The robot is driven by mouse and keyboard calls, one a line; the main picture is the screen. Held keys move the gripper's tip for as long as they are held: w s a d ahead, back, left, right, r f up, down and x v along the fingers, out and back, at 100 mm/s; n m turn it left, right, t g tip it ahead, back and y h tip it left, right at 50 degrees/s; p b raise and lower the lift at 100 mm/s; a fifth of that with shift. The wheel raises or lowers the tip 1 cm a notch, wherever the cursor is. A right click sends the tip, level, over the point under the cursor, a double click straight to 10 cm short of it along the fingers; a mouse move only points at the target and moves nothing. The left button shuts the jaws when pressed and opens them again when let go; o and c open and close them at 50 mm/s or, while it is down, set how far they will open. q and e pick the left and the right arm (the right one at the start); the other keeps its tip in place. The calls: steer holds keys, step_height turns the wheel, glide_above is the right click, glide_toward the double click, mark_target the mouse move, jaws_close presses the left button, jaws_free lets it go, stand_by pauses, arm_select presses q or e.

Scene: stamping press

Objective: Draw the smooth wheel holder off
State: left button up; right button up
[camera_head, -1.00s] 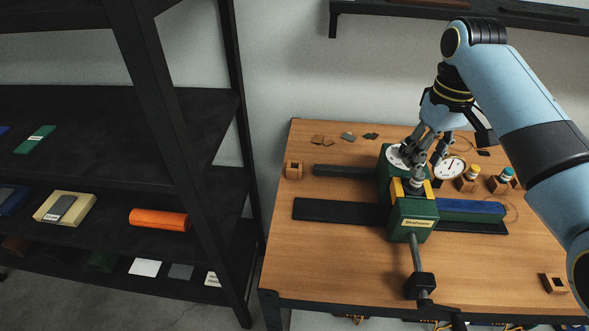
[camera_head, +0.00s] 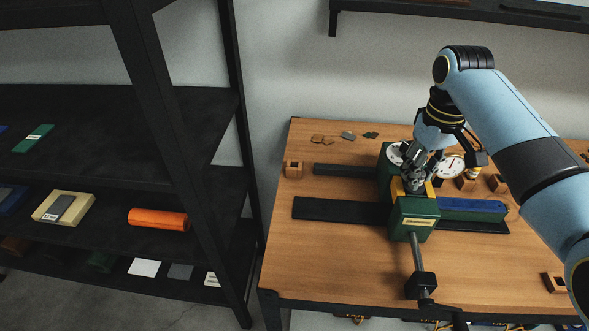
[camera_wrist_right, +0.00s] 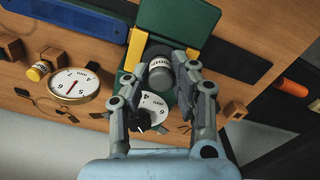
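The smooth wheel holder is a dark grey cylinder (camera_wrist_right: 158,76) with a pale, partly readable label. It stands at the yellow-edged jaws of the green vise (camera_head: 415,208). In the head view only a small grey part of it shows below my right gripper (camera_head: 415,162). In the wrist view my right gripper (camera_wrist_right: 157,76) has its two fingers apart on either side of the holder, with visible gaps. Whether the fingertips reach down past its top is unclear. My left gripper is not in view.
A white dial (camera_wrist_right: 153,108) sits on the vise's rear block, close by the fingers. A brass-rimmed dial (camera_head: 451,166) lies to the right. Small wooden blocks (camera_head: 293,169) and a blue bar (camera_head: 470,207) are on the table (camera_head: 330,255). A dark shelf (camera_head: 205,150) stands left.

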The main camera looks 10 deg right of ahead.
steer(key=shift+r, duration=0.3)
jaws_close()
steer(key=shift+r+p, duration=0.3)
steer(key=shift+r, duration=2.9)
